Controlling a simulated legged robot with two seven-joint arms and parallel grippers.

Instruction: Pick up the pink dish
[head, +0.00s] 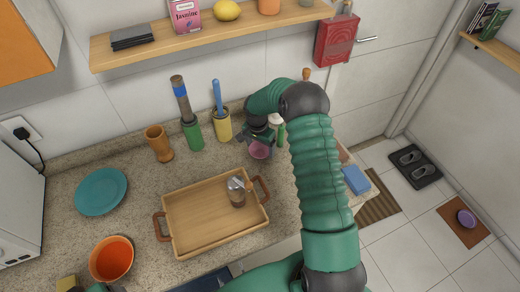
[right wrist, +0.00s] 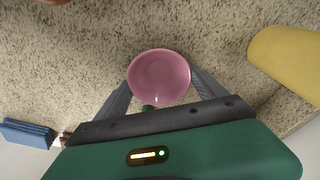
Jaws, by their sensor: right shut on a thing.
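The pink dish (head: 259,151) is a small round bowl at the back of the counter, in front of the yellow cup. My right gripper (head: 260,140) reaches down to it from above. In the right wrist view the dish (right wrist: 160,76) sits between the two grey fingers (right wrist: 158,95), which are shut on its sides. The dish looks empty. Whether it touches the counter or is lifted is hard to tell. Only a green and dark bit of what seems my left gripper (head: 96,288) shows at the bottom left edge; its fingers are hidden.
A yellow cup (head: 223,128) and green cup (head: 193,136) stand left of the dish. A wooden tray (head: 190,238) with a small jar lies in front. A blue sponge (head: 356,180) lies right. A wooden shelf (head: 215,36) hangs above. A teal plate (head: 100,191) lies left.

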